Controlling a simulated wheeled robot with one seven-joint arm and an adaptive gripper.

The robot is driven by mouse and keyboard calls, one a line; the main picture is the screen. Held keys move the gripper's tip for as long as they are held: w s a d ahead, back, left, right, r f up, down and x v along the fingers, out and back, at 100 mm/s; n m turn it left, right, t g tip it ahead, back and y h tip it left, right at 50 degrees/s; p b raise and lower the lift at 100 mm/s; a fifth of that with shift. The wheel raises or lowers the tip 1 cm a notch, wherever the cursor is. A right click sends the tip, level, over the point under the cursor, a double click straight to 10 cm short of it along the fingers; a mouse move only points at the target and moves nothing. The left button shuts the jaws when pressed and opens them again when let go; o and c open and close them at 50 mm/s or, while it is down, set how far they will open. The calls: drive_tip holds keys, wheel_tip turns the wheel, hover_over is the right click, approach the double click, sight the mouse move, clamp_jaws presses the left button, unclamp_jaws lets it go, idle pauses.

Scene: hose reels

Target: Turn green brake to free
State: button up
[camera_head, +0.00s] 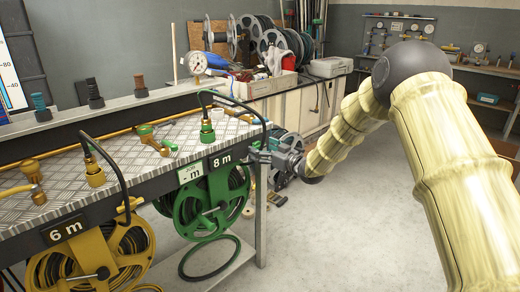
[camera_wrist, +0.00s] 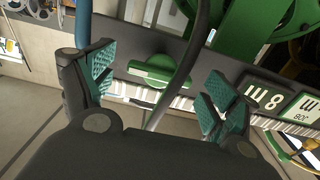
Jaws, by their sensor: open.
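The green brake (camera_wrist: 160,70) is a green knob with a raised bar, on the dark bench edge in the wrist view. It lies between and beyond my open fingers (camera_wrist: 159,82), apart from both pads as far as I can tell. A pale marked strip runs beside it; its brake markings are too small to read. In the head view my gripper (camera_head: 264,157) is at the right end of the bench edge, beside the "8 m" plate (camera_head: 221,160); I cannot make out the brake there. The green reel (camera_head: 208,208) hangs below the bench.
A dark hose (camera_wrist: 190,50) crosses in front of the brake in the wrist view. The yellow reel (camera_head: 100,262) hangs at the left. Fittings stand on the metal bench top (camera_head: 75,182). A loose hose ring (camera_head: 210,262) lies below. The floor (camera_head: 360,215) at right is clear.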

drive_tip(key=shift+x, duration=0.8)
drive_tip(key=c, duration=1)
drive_tip(key=shift+c, duration=0.2)
